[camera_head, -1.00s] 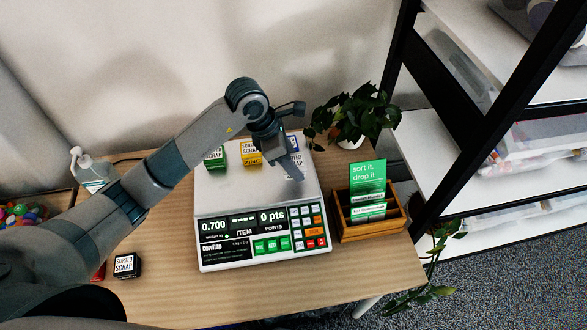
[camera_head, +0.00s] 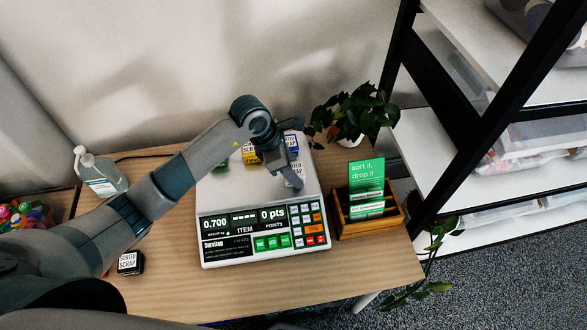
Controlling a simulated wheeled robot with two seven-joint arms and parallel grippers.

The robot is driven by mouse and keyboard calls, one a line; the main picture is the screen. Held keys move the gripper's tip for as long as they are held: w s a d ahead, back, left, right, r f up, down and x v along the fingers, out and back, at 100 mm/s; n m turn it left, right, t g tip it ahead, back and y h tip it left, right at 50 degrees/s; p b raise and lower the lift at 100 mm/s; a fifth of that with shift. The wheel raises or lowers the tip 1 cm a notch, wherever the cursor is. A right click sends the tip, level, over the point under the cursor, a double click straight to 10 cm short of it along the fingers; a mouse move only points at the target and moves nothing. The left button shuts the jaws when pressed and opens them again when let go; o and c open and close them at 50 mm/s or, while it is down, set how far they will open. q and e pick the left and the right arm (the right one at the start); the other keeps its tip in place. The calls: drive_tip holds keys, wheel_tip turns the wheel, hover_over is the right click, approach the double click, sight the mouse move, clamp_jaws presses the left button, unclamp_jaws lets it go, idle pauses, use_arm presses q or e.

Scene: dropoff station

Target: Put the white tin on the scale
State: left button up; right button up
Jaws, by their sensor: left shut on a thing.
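The scale (camera_head: 238,198) stands on the wooden table, with a pale weighing plate and a front panel reading 0.700 and 0 pts. My left gripper (camera_head: 291,176) is over the right part of the plate, pointing down. It is shut on what looks like the white tin (camera_head: 296,167), whose pale top with dark lettering shows beside the fingers. The gripper hides much of this tin, and I cannot tell whether it touches the plate. My right gripper is not in view.
A yellow tin (camera_head: 249,157) and a blue tin (camera_head: 291,141) stand towards the back of the scale; my arm covers most of a green one (camera_head: 220,166). A black tin (camera_head: 130,263), a bottle (camera_head: 101,176), a wooden card box (camera_head: 373,224) and a plant (camera_head: 352,112) surround the scale.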

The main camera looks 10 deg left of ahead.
use_arm(q)
drive_tip(key=o, duration=1.1)
drive_tip(key=shift+f, duration=0.1)
drive_tip(key=shift+b+v, duration=1.5)
drive_tip(key=shift+v, duration=4.7)
